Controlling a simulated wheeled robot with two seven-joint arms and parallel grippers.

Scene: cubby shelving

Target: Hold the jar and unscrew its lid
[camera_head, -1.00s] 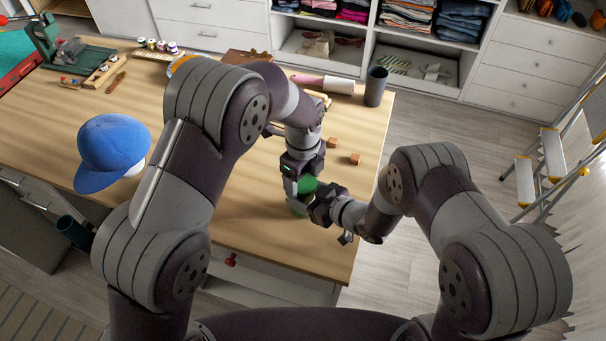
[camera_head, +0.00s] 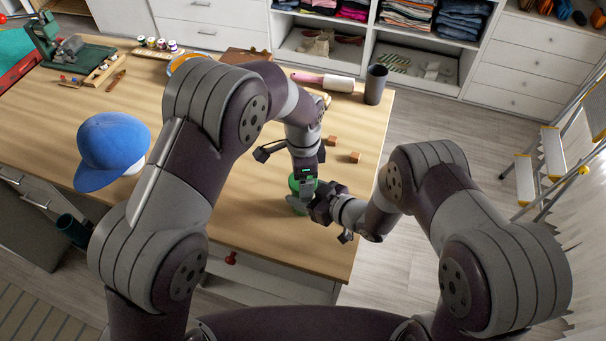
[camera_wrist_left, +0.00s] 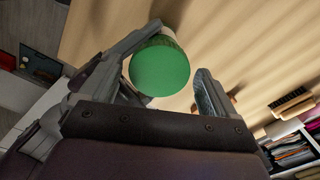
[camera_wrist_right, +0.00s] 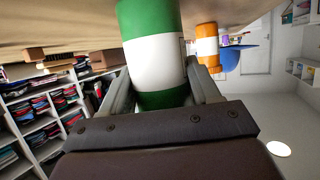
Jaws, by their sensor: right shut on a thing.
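The jar (camera_wrist_right: 160,55) is green with a white label and stands upright on the table. My right gripper (camera_wrist_right: 158,78) is shut on its side; in the head view this gripper (camera_head: 318,205) reaches the jar from the right. The round green lid (camera_wrist_left: 160,70) is seen from above in the left wrist view. My left gripper (camera_head: 304,188) points down over the jar. Its fingers are spread on either side of the lid, with a clear gap at the right finger. The left finger is close to the lid; I cannot tell whether it touches.
A blue cap (camera_head: 112,150) is at the left. The table's front edge is close to the jar.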

